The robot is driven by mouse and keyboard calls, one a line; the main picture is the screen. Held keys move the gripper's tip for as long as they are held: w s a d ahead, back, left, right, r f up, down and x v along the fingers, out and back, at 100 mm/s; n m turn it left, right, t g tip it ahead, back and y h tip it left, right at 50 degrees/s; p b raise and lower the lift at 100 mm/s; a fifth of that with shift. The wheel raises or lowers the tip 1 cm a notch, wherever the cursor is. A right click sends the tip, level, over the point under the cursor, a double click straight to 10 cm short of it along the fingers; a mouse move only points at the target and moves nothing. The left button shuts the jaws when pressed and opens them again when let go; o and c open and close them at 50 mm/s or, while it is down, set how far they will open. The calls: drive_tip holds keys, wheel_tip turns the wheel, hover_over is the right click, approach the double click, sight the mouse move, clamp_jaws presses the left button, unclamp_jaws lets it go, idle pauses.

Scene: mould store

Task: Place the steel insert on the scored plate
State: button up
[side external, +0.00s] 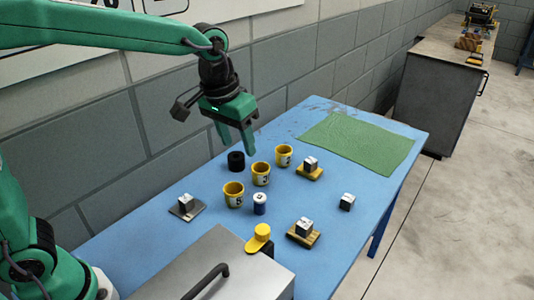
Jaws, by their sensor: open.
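Several small grey metal-looking blocks with pale marked tops stand on the blue table; I cannot tell which is the steel insert. One block (347,201) stands directly on the table at the right. Another block (186,202) sits on a dark grey plate (194,213) at the left. Scoring on any plate is too small to make out. My gripper (238,148) is open and empty, pointing down above a black ring-like object (236,161).
Yellow numbered cups (234,195) stand mid-table, beside a blue-and-white cylinder (260,204). A yellow-topped object (260,238) is near a grey case (205,268) in front. A green cloth (360,143) covers the far end. The blue table (345,255) has free room at the right.

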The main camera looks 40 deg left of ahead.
drive_tip(key=s+a+t, duration=0.3)
drive_tip(key=s+a, duration=0.8)
drive_tip(key=s, duration=0.6)
drive_tip(key=shift+a+y, duration=0.2)
drive_tip(key=shift+y, duration=0.1)
